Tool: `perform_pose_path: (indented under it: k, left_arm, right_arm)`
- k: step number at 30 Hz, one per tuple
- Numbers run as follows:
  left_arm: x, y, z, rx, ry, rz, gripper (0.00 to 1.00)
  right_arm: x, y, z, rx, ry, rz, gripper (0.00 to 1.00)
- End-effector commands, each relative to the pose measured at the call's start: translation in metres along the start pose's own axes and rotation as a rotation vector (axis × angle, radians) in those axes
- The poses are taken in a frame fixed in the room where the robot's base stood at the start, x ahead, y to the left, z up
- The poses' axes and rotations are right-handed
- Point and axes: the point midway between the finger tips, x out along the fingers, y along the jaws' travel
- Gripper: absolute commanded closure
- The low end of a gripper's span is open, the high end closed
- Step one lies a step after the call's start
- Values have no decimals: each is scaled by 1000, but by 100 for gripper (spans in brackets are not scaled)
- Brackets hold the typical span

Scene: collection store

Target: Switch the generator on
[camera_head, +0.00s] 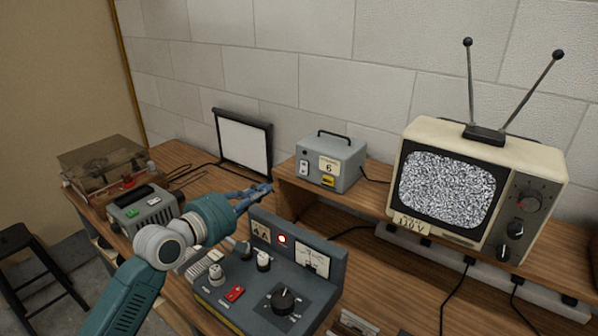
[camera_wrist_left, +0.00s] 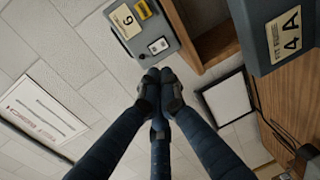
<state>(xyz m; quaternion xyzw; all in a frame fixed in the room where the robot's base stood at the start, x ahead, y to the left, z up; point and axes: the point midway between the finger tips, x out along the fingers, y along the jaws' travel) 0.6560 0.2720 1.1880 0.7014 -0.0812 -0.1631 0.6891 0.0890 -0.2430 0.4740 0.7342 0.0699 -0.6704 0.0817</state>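I cannot tell for certain which device is the generator. A small grey box (camera_head: 345,154) with a handle, a "6" label, a pale switch (camera_head: 304,167) and a yellow part stands on the raised shelf. It also shows in the left wrist view (camera_wrist_left: 165,22), with its switch (camera_wrist_left: 158,46) just beyond the fingertips. A dark grey console (camera_head: 255,291) marked "4 A" has a lit red lamp, a meter, a red switch (camera_head: 235,293) and a black knob. My left gripper (camera_head: 268,188) is above the desk, left of the grey box, fingertips together and empty. My right gripper is out of view.
A television (camera_head: 480,190) with static stands on the shelf (camera_head: 375,200) at right. A framed white screen (camera_head: 243,144) leans at the wall. A covered turntable (camera_head: 103,165) and a grey-green device (camera_head: 143,208) are at left, beside a black stool (camera_head: 35,265).

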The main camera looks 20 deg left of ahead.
Motion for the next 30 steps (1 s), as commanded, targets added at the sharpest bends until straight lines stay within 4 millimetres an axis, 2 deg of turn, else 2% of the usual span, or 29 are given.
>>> perform_pose_path:
  k: [1,3,8,15,17,24,30]
  left_arm:
    - [0,0,0,1,0,-1,100]
    - [1,0,0,1,0,-1,100]
    - [13,2,0,0,0,0,100]
    - [61,4,0,0,0,-1,100]
    - [74,4,1,0,-1,-1,100]
    - [118,2,0,2,0,-2,100]
    - [137,0,1,3,-1,-2,100]
  right_arm:
    - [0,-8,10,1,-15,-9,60]
    - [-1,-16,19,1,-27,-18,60]
    - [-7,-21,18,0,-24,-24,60]
    - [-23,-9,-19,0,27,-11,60]
    - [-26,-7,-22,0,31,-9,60]
    - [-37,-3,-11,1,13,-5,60]
    - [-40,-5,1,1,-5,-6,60]
